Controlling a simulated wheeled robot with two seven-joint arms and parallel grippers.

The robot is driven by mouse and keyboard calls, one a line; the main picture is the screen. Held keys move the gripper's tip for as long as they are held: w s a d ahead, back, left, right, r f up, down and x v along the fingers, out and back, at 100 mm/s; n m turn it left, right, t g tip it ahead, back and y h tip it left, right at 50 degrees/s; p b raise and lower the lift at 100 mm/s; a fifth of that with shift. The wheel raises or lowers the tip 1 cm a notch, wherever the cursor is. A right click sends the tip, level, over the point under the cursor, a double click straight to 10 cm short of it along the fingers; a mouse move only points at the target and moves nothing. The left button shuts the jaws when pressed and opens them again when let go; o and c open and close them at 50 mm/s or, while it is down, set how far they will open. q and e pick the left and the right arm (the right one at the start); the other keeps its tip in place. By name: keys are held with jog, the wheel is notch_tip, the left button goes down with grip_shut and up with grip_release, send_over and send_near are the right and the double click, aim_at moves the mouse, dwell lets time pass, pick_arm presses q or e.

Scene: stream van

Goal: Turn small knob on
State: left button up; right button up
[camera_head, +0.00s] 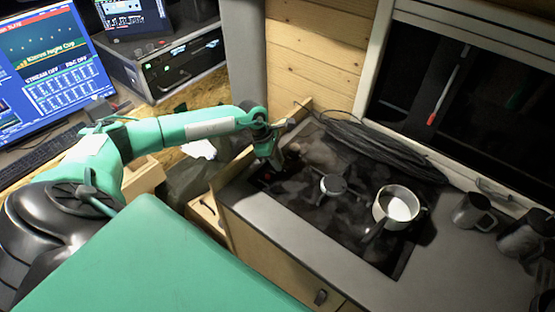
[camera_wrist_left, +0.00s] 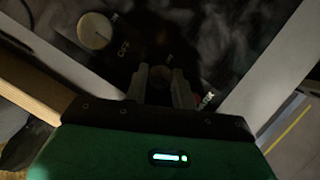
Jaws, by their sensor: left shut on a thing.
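The stove (camera_head: 315,190) is a dark, smudged cooktop set in a grey counter. In the left wrist view, a small dark knob (camera_wrist_left: 160,73) sits on the black panel between the fingertips of my left gripper (camera_wrist_left: 160,84), which is shut on it. In the head view this gripper (camera_head: 272,162) points down at the left corner of the stove and hides the small knob. A larger pale round knob (camera_wrist_left: 95,31) lies up and left in the wrist view, apart from the fingers, with OFF lettering beside it. My right gripper is not in view.
A pot with white contents (camera_head: 400,206) stands on the stove's right side, near a round burner (camera_head: 333,185). Black cables (camera_head: 375,145) lie along the back edge. A wooden wall (camera_head: 315,50) rises behind. Dark mugs (camera_head: 473,212) stand at the right.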

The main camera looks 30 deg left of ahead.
pick_arm(q)
jog(key=shift+n, duration=0.3)
jog(key=n+b, duration=0.1)
jog(key=n, duration=0.1)
jog(key=n+t+b, duration=0.1)
jog(key=n, duration=0.1)
jog(key=shift+d+f+t+y, duration=0.1)
jog(key=shift+t+y, duration=0.2)
jog(key=shift+y, duration=0.1)
jog(key=n+y+b, duration=0.1)
jog(key=n+b, duration=0.2)
jog(key=shift+s+d+n+t, duration=0.1)
jog(key=shift+n+t, duration=0.2)
jog(key=shift+t, duration=0.1)
jog(key=n+y+b, duration=0.1)
jog(key=n+b, duration=0.2)
jog(key=n+y+b, duration=0.1)
jog(key=n+b, duration=0.2)
jog(key=shift+d+f+t+y, duration=0.1)
jog(key=shift+d+t+y, duration=0.05)
jog(key=shift+t+y, duration=0.15)
jog(key=shift+r+n+y+b, duration=0.15)
jog(key=shift+n+y+b, duration=0.15)
jog(key=shift+n+b, duration=0.6)
jog(key=shift+r+n+y+b, duration=0.1)
jog(key=shift+n+y+b, duration=0.2)
jog(key=shift+n+b, duration=0.6)
jog(key=o, duration=1)
